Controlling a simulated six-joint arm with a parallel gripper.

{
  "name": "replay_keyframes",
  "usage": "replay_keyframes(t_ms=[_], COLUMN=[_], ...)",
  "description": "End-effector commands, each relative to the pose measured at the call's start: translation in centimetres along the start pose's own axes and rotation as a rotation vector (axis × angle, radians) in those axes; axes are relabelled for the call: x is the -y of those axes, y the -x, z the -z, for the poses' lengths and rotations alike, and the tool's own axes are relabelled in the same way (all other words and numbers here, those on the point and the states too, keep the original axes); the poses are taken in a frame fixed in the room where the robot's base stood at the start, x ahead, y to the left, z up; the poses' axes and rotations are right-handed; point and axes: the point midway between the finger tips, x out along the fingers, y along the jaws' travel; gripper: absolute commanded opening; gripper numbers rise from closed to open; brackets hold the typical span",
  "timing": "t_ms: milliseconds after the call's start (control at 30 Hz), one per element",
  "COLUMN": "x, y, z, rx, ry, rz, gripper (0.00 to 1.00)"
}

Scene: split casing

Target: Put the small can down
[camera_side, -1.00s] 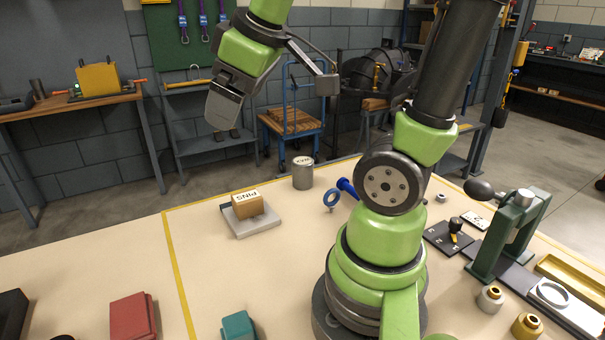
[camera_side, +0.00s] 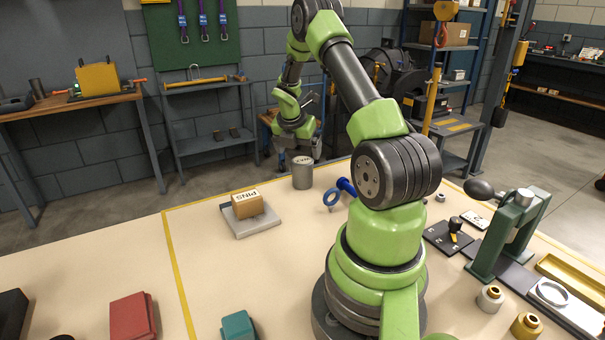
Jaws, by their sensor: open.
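The small grey can (camera_side: 302,175) stands upright on the far part of the beige table, with a pale label on its top. My gripper (camera_side: 299,150) is at the back of the table, just above or behind the can in the picture. It is open, and I see nothing held in it. The fingertips are small and partly hidden, so I cannot tell whether they touch the can.
A box marked PINS (camera_side: 247,204) sits on a grey plate (camera_side: 237,228) left of the can. A green press (camera_side: 505,235) stands further right. Red (camera_side: 132,316) and teal (camera_side: 238,326) blocks lie at the front.

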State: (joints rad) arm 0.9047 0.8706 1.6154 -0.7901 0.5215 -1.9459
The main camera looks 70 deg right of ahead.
Motion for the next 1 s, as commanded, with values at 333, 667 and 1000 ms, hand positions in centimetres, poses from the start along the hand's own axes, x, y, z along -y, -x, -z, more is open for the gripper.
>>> replay_keyframes(t_ms=[333,667,1000], x=[0.3,0.3,0.3], y=[-3.9,-7.0,-6.9], z=[0.5,0.5,0.5], rx=[-0.003,-0.001,-0.001], ry=[-0.002,-0.005,-0.005], rz=[0.002,-0.001,-0.001], gripper=[0.93,0.93,0.54])
